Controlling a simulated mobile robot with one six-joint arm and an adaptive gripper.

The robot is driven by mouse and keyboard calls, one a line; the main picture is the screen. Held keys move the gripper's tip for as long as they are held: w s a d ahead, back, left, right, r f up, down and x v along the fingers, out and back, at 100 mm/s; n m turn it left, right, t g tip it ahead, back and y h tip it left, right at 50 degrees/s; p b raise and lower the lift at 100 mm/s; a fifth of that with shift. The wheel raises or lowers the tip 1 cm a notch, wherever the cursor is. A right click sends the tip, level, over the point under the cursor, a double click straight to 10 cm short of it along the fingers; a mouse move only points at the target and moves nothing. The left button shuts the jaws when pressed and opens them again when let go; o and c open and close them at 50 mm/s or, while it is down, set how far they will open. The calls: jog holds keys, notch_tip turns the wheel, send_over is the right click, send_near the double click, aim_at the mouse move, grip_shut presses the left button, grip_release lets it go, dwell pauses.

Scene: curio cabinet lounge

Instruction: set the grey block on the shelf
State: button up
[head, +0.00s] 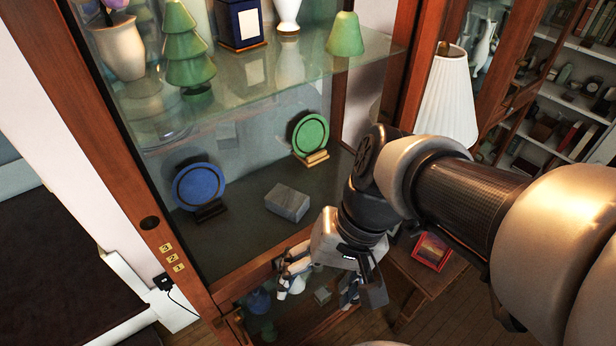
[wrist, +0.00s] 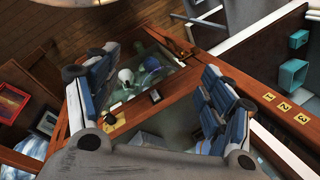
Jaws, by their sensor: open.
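The grey block (head: 288,202) lies flat on the dark middle shelf (head: 240,235) of the cabinet, to the right of a blue plate on a stand. My gripper (head: 318,287) is open, below and to the right of the block in the head view, apart from it at the cabinet's front edge. Its two spread fingers also show in the wrist view (wrist: 160,75), with nothing held between them.
A blue plate (head: 199,187) and a green plate (head: 310,134) stand on the same shelf. A glass shelf (head: 290,65) above holds ornaments. A wooden frame (head: 130,170) borders the cabinet's left. A lamp (head: 447,100) and small table (head: 425,275) stand to the right.

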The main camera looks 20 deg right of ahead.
jog(key=d+r+n+t+h, duration=0.3)
jog(key=r+n+t, duration=0.1)
jog(key=r, duration=0.1)
jog(key=shift+d+h, duration=0.3)
jog(key=shift+d, duration=0.1)
